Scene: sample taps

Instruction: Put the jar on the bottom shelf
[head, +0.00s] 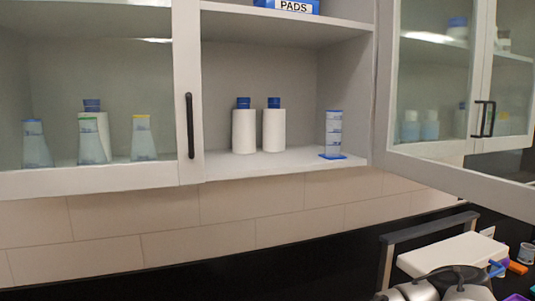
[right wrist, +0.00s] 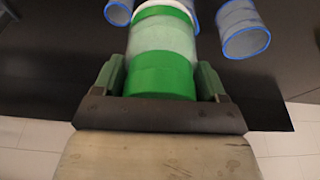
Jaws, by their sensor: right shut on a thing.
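A jar (right wrist: 163,45) with a pale clear middle and green ends is in the right wrist view. My right gripper (right wrist: 162,80) is shut on it, with a green-padded finger on each side. The jar is above a dark surface. In the head view the open cabinet's bottom shelf (head: 305,158) holds two white bottles with blue caps (head: 244,130) (head: 274,130) and a clear cylinder on a blue base (head: 334,133). I cannot make out the jar in the head view. My left gripper is in neither view.
Blue-rimmed clear vessels (right wrist: 243,28) stand close to the jar. A glass door (head: 450,90) stands open at right. A closed glass door (head: 90,95) covers flasks at left. The shelf front is clear between the bottles and the cylinder. A blue box (head: 287,5) sits above.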

